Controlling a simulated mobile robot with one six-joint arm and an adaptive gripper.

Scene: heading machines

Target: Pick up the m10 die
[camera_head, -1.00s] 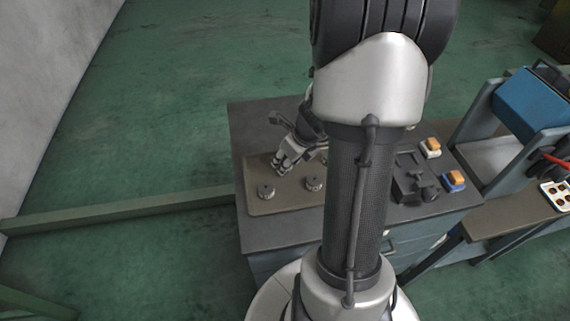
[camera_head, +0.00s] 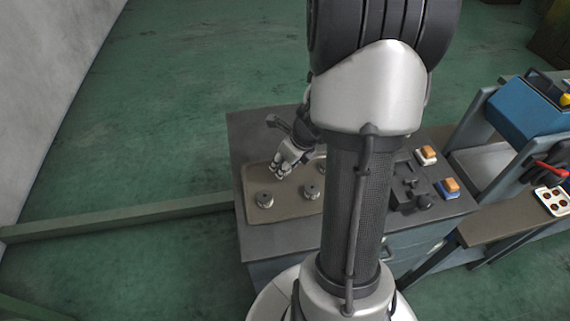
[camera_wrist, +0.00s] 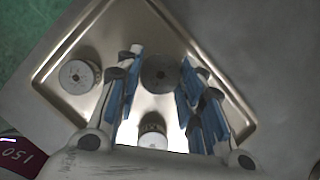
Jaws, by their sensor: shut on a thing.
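A dark round die (camera_wrist: 160,74) sits between my fingertips in the wrist view, and my gripper (camera_wrist: 162,72) is shut on it. I cannot read a size mark on it. In the head view my gripper (camera_head: 281,170) is over the back of the shallow metal tray (camera_head: 240,181), and the held die is hard to make out. Two other dies stand on the tray: the left one (camera_head: 264,200) and the right one (camera_head: 312,191). In the wrist view they show at left (camera_wrist: 79,76) and below the held die (camera_wrist: 152,135).
The tray is on a grey cabinet (camera_head: 280,242). Two orange-topped boxes (camera_head: 426,155) (camera_head: 448,188) and a dark fixture (camera_head: 407,190) stand to the right. A blue machine (camera_head: 530,105) is further right. A long beam (camera_head: 120,217) runs left at floor level.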

